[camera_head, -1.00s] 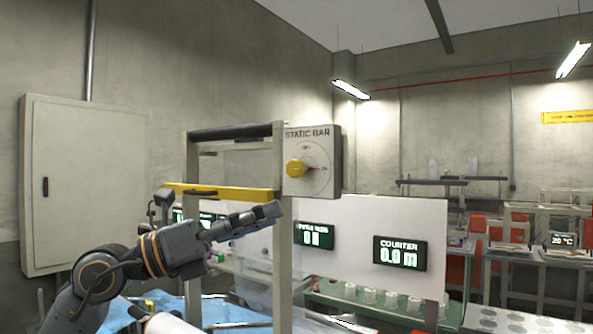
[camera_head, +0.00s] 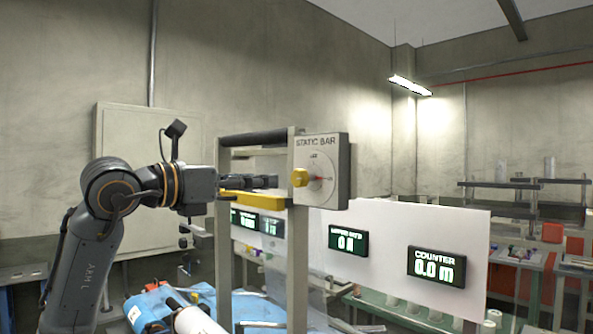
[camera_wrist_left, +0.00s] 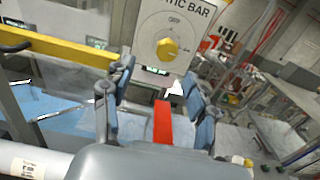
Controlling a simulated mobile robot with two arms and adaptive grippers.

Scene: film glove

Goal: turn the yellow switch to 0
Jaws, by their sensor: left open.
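The yellow switch (camera_head: 300,177) is a round knob on the grey STATIC BAR box (camera_head: 337,165). A red mark at the knob points right, toward a small label too blurred to read. In the left wrist view the knob (camera_wrist_left: 167,48) is straight ahead, beyond the fingertips, with a label above it that looks like OFF. My left gripper (camera_head: 268,182) is level with the knob, just left of it in the head view. In the wrist view its fingers (camera_wrist_left: 158,72) are spread with nothing held, apart from the knob. My right gripper is not in view.
A yellow bar (camera_head: 252,199) crosses the frame just below my left gripper. A grey upright post (camera_head: 298,255) stands under the box. A white panel with a COUNTER display (camera_head: 437,267) is at the right. A red strip (camera_wrist_left: 162,122) shows between the fingers in the wrist view.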

